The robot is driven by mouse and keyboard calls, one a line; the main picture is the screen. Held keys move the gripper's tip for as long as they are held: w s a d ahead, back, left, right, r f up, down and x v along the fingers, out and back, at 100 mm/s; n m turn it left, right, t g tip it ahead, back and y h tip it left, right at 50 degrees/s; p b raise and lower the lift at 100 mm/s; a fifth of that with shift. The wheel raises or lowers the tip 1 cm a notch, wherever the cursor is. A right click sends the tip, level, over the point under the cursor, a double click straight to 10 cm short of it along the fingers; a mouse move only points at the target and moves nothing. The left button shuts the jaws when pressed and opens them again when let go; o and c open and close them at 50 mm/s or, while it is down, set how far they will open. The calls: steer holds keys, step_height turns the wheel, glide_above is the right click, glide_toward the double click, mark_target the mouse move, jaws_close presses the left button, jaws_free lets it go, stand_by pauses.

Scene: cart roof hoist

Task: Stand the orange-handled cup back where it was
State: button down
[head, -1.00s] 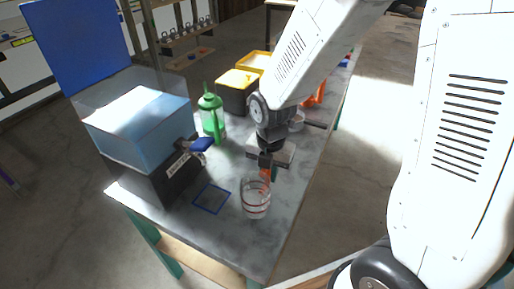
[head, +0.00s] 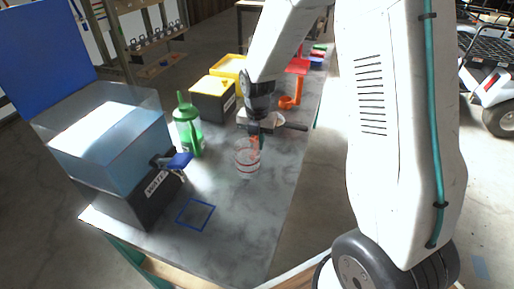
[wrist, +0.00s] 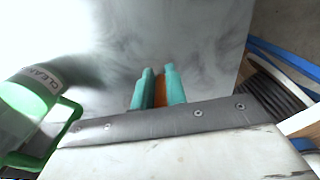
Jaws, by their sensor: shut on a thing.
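The orange-handled cup (head: 247,160) is clear with red bands and stands upright over the grey table in the head view. I cannot tell whether its base touches the table. My gripper (head: 256,139) is shut on its orange handle. In the wrist view my teal fingertips (wrist: 158,88) close on the orange handle (wrist: 160,93); the cup's body is hidden there. A blue square outline (head: 195,214) lies empty on the table, nearer the front left than the cup.
A water tank (head: 115,150) with a blue tap (head: 178,161) stands at the left. A green bottle (head: 189,130) is left of the cup and shows in the wrist view (wrist: 35,110). Black-and-yellow bins (head: 213,98) stand behind. An orange cup-like thing (head: 287,102) is farther back. The front table is clear.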

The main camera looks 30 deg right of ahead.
steer(key=shift+w+d, duration=0.4)
steer(key=shift+w, duration=0.1)
steer(key=shift+s+f, duration=0.1)
steer(key=shift+f, duration=1.7)
steer(key=shift+f, duration=0.15)
steer(key=c, duration=1.4)
jaws_free()
